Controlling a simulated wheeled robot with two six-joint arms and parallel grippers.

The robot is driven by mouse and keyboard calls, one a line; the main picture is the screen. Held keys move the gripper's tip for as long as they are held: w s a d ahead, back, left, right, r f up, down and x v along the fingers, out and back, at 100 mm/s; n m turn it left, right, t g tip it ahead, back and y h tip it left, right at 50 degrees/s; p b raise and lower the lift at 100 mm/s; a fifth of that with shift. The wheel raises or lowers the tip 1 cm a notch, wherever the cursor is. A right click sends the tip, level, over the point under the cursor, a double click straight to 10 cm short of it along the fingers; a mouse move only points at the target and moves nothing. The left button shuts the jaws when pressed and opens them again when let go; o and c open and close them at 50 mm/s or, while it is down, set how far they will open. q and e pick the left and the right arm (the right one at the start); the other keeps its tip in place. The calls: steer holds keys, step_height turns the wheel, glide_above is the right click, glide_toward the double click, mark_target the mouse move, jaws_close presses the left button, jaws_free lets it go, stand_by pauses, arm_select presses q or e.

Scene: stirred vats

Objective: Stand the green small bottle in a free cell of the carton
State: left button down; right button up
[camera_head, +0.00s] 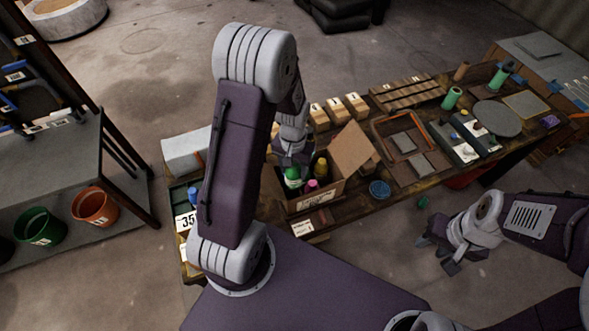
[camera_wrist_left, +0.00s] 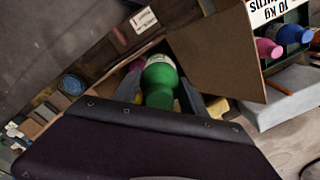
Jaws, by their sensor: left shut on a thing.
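The green small bottle (camera_head: 292,178) is between the fingers of my left gripper (camera_head: 291,168), over the left part of the open carton (camera_head: 322,200). In the left wrist view the bottle (camera_wrist_left: 161,74) sits between the two grey fingers, with a carton flap (camera_wrist_left: 222,52) close beside it. A pink-topped bottle (camera_head: 312,185) and a yellow bottle (camera_head: 321,168) stand in the carton. The cell walls and the green bottle's lower end are hidden, so I cannot tell whether it touches the carton floor. My right gripper (camera_head: 438,256) is empty, its fingers apart, off the table's front side.
The carton's raised flap (camera_head: 352,149) stands at its right. A blue round dish (camera_head: 379,189) lies right of the carton. Small boxes (camera_head: 337,108) stand behind. In the left wrist view a crate holds a pink bottle (camera_wrist_left: 268,48) and a blue bottle (camera_wrist_left: 289,34).

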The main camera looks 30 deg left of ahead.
arm_select(q)
steer(key=shift+f+b, duration=0.7)
steer(key=shift+f, duration=0.25)
steer(key=shift+f+b, duration=1)
steer(key=shift+f, duration=0.35)
steer(key=shift+f, duration=0.15)
steer(key=shift+f+b, duration=0.7)
steer(key=shift+f, duration=0.1)
steer(key=shift+f+b, duration=0.6)
steer(key=shift+f, duration=0.3)
